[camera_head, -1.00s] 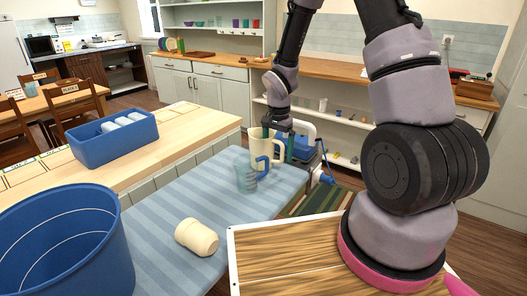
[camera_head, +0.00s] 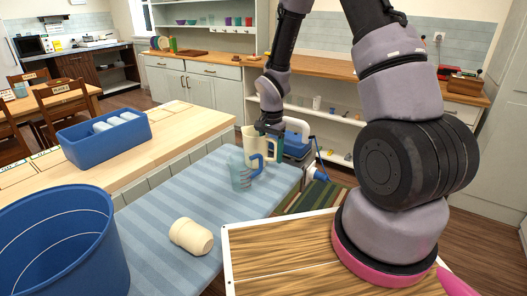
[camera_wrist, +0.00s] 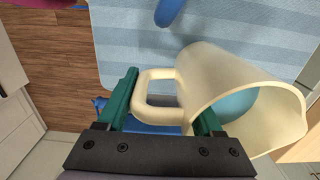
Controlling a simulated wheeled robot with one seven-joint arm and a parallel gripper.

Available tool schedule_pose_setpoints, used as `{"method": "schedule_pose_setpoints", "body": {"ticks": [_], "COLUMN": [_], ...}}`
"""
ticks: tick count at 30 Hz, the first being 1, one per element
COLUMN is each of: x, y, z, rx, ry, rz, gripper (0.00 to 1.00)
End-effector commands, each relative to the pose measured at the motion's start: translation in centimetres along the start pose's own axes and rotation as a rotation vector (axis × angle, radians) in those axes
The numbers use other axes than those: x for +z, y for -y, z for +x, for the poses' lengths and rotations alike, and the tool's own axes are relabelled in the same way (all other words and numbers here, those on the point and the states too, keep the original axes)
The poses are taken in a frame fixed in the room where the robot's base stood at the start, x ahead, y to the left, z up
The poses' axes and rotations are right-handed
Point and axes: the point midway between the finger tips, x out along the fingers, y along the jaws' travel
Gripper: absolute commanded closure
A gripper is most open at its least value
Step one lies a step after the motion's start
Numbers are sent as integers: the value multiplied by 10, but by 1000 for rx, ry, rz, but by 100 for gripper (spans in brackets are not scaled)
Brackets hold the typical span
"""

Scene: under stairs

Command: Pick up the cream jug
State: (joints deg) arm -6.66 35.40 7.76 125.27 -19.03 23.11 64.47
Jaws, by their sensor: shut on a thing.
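My gripper (camera_wrist: 165,112) is shut on the cream jug. In the head view my gripper (camera_head: 268,129) is at the jug's top. I cannot tell whether the jug's base touches the cloth.
A cream cup (camera_head: 190,236) lies on its side on the striped cloth (camera_head: 165,205). A big blue bin (camera_head: 65,250) is at the front left. A blue tray (camera_head: 104,137) stands on the wooden counter. A blue and white appliance (camera_head: 296,140) is just behind the jug.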

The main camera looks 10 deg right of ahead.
Motion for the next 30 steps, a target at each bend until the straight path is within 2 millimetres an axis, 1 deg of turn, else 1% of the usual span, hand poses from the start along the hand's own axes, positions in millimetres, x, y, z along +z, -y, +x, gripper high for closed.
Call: {"method": "schedule_pose_setpoints", "body": {"ticks": [5, 11, 30], "x": [0, 0, -1], "y": [0, 0, 1], "z": [-3, -13, -74], "rx": [1, -1, -2], "ry": [0, -1, -2], "rz": [1, 1, 0], "gripper": [100, 100, 100]}}
